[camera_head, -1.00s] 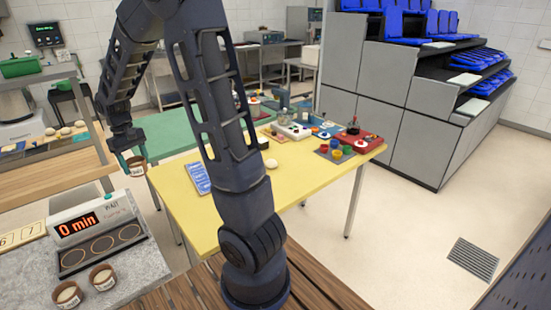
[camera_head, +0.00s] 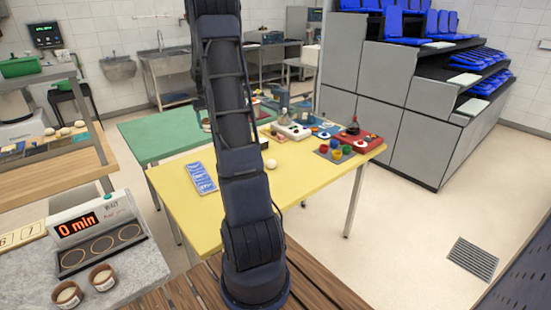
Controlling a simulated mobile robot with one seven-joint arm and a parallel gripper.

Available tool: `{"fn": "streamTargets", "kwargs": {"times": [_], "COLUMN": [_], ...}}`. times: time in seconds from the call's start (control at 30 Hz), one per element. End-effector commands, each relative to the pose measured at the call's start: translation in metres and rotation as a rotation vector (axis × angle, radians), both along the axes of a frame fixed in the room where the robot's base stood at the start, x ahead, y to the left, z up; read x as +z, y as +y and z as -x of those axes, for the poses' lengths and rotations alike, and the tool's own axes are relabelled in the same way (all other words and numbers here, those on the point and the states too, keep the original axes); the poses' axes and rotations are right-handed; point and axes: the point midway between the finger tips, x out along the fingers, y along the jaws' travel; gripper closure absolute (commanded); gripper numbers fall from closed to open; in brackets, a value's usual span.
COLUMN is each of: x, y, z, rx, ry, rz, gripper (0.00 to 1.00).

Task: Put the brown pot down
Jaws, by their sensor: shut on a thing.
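My arm stands upright in the middle of the view, and my gripper is hidden behind its links. A small pale and brown thing (camera_head: 206,125) peeks out at the left edge of my arm, over the green table; I cannot tell if it is the brown pot. Two other brown pots with pale contents and white labels stand on the grey counter at the lower left, one in front (camera_head: 66,295) and one behind it (camera_head: 102,277).
A timer device (camera_head: 98,232) reading "0 min", with three round marks, stands on the grey counter (camera_head: 143,275). The yellow table (camera_head: 300,180) carries a blue card (camera_head: 201,178), a pale ball (camera_head: 271,164), coloured cups and trays. The green table (camera_head: 155,133) has bare room at its left.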

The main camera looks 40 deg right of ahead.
Motion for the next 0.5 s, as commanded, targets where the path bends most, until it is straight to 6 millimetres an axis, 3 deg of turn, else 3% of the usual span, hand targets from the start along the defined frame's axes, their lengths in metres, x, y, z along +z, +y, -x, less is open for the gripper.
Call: {"fn": "streamTargets", "kwargs": {"times": [0.03,0.27,0.5], "x": [-0.001,-0.004,-0.007], "y": [-0.024,-0.122,-0.223], "z": [0.000,0.011,0.039], "rx": [-0.032,-0.162,-0.297], "ry": [0.000,0.001,0.003], "rz": [0.001,0.003,0.006], "gripper": [0.65,0.65,0.65]}}
